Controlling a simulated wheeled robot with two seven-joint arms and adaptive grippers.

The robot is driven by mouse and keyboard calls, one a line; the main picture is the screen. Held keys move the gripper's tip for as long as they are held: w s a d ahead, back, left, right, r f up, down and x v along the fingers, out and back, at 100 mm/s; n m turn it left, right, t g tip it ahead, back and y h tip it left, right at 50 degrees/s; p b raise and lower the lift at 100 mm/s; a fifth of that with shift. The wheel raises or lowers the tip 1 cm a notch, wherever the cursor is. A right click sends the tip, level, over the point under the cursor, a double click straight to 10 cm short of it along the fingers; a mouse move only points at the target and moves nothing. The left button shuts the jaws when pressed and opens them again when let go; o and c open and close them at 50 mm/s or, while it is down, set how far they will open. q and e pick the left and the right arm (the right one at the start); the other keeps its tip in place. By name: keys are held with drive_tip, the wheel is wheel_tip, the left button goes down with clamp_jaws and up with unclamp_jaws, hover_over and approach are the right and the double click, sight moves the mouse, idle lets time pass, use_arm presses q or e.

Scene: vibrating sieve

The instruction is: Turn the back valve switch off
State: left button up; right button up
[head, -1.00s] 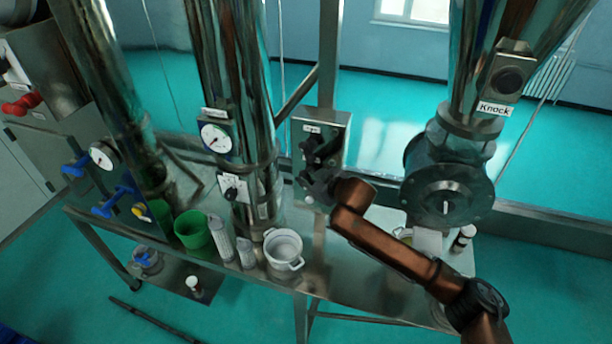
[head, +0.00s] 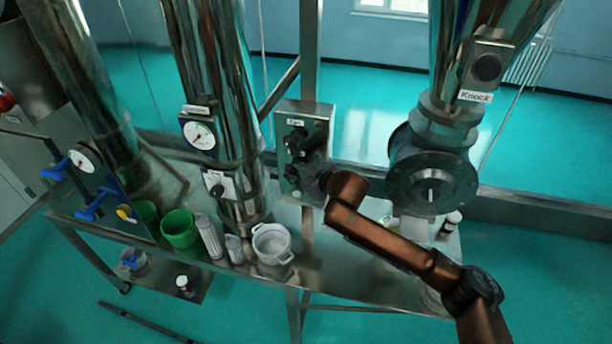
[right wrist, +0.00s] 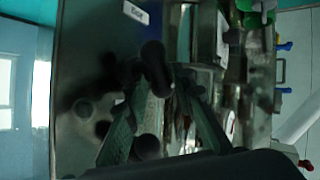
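A grey metal control box (head: 322,118) with a label at its top and dark knobs (head: 296,142) on its front stands behind the table. I cannot make out which knob is the back valve switch. My right gripper (head: 308,172) is at the lower part of this box, small and dark against the knobs. In the right wrist view its two fingers (right wrist: 158,82) stand apart, with a black knob (right wrist: 154,62) between or just beyond their tips. I cannot tell whether they touch it. Another dark round part (right wrist: 147,147) shows nearer, between the fingers. My left gripper is not in view.
A steel column with a gauge (head: 199,134) stands left of the box, and a flanged round housing (head: 432,185) stands right.

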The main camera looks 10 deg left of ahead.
drive_tip(key=v, duration=0.9)
drive_tip(key=shift+d, duration=0.1)
